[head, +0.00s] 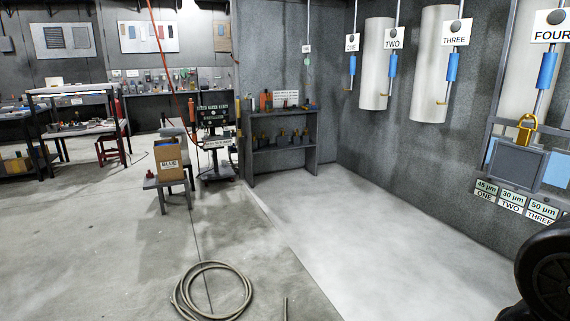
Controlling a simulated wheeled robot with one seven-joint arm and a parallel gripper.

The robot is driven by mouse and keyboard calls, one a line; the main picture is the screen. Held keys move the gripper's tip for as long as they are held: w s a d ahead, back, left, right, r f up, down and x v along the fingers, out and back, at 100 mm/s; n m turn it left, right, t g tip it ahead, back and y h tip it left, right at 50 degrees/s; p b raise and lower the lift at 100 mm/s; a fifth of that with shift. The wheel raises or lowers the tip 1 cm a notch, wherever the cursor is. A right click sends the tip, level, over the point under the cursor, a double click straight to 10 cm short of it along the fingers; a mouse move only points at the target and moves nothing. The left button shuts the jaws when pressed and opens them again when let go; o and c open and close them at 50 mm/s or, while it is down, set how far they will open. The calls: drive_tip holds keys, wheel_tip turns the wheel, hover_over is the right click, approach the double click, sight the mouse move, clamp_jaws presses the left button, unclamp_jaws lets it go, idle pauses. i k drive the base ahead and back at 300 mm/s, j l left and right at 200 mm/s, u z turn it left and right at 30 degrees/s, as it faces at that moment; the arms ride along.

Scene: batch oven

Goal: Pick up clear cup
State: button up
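I cannot make out a clear cup in the head view. Small containers on the dark shelf unit (283,151) at the back are too small to tell whether one is clear. A black rounded part at the lower right edge looks like part of my arm. My gripper is not in view.
A coiled hose (212,290) lies on the floor in front. A cardboard box labelled BLUE (169,163) stands on a small grey stool at the left. Labelled hanging cylinders (377,62) line the right wall. The floor between them is mostly clear.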

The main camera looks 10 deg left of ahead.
sight(226, 132)
drive_tip(key=i+j+u, duration=0.3)
drive_tip(key=i, duration=0.15)
drive_tip(key=i+j+u, duration=0.2)
drive_tip(key=i+u, duration=0.15)
drive_tip(key=i, duration=0.15)
drive_tip(key=i+u, duration=0.3)
drive_tip(key=i, duration=4.15)
drive_tip(key=i+u, duration=0.2)
drive_tip(key=i, duration=0.8)
drive_tip(key=i+u, duration=0.2)
drive_tip(key=i, duration=0.8)
drive_tip(key=i+l+u, duration=0.15)
drive_tip(key=i, duration=0.2)
drive_tip(key=i+l+u, duration=0.2)
drive_tip(key=i, duration=0.15)
